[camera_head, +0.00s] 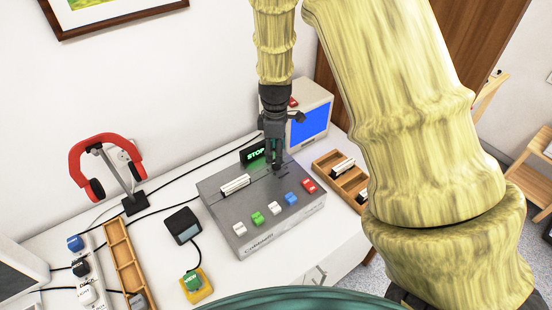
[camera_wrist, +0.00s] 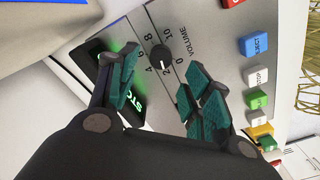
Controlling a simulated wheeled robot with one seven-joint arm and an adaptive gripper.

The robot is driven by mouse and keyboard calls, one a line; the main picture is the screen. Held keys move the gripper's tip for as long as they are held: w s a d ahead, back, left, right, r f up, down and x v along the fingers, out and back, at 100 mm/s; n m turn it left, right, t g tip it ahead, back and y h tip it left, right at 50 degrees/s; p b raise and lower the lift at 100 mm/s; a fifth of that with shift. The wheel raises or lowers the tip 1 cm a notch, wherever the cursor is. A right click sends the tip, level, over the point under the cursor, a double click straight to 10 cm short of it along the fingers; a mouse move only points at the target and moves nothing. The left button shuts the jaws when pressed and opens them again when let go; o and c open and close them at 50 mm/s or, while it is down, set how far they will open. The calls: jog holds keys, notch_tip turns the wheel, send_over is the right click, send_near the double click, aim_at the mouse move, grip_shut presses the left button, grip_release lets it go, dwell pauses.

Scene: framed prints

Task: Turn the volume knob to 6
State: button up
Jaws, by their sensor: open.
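The grey player unit (camera_head: 222,212) stands on the white table below my gripper (camera_head: 274,162). In the wrist view, the black volume knob (camera_wrist: 161,58) sits on the grey panel, beside the printed word VOLUME and a ring of numbers from 0 to 10. My gripper (camera_wrist: 160,66) is open there, one teal-padded finger on each side of the knob in the picture. I cannot tell whether the fingers touch it. The knob's pointer is too small to read surely. In the head view, my gripper hides the knob.
A green-lit STOP display (camera_head: 254,154) stands behind the unit. Coloured buttons (camera_head: 274,208) line its front. A monitor (camera_head: 311,122) and wooden tray (camera_head: 328,163) are to the right; a headphone stand (camera_head: 134,203) and black box (camera_head: 183,224) are left.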

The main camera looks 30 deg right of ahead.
jog(key=shift+f+p, duration=0.5)
jog(key=shift+f, duration=2.05)
jog(key=c, duration=1)
